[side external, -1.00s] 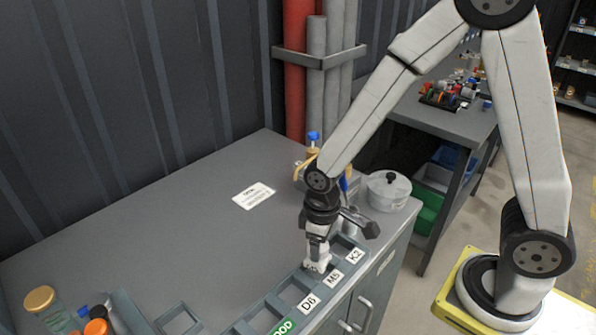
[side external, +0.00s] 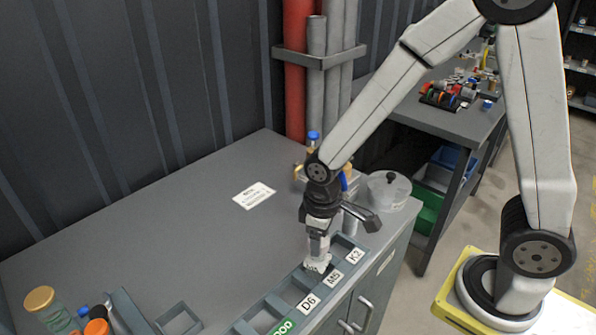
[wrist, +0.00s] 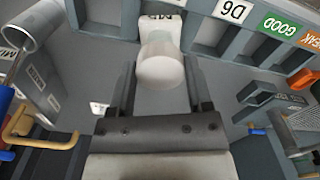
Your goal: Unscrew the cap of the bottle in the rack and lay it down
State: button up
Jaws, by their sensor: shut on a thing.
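The rack (side external: 262,309) is a grey row of open compartments along the counter's front edge, with labels including K2, M5 and D6. My gripper (side external: 318,258) points down into the rack by the M5 label. In the wrist view its two dark fingers (wrist: 160,78) stand on either side of the white round cap (wrist: 160,71) and are shut on it. The white bottle (wrist: 160,32) continues beyond the cap towards the M5 label. The bottle's lower part is hidden in the rack, and I cannot tell whether the cap is loose.
A white label card (side external: 254,195) lies on the open counter (side external: 170,235). A lidded pot (side external: 388,190) and a blue-topped item (side external: 313,140) stand behind my gripper. Jars and bottles (side external: 60,310) stand at the front left. The middle of the counter is clear.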

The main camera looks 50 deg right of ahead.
jog(key=shift+r, duration=0.15)
jog(key=shift+r, duration=1.9)
jog(key=shift+s+a+f+m, duration=0.2)
jog(key=shift+a+m, duration=0.3)
jog(key=shift+m, duration=0.6)
jog(key=shift+s+a+f+m, duration=0.15)
jog(key=shift+a+m, duration=0.3)
jog(key=shift+m, duration=0.65)
jog(key=shift+s+a+f+m, duration=0.1)
jog(key=shift+s+a+m, duration=0.3)
jog(key=shift+m, duration=0.7)
jog(key=shift+w+a, duration=0.15)
jog(key=shift+w, duration=0.1)
jog(key=w+a+f, duration=0.1)
jog(key=w+f, duration=0.1)
jog(key=w, duration=0.2)
jog(key=w+a+f, duration=0.1)
jog(key=w+f, duration=0.2)
jog(key=w, duration=0.1)
jog(key=w+a+f, duration=0.1)
jog(key=w+f, duration=0.2)
jog(key=w, duration=0.1)
jog(key=shift+w+f, duration=0.1)
jog(key=shift+f, duration=0.1)
jog(key=shift+w+f, duration=0.4)
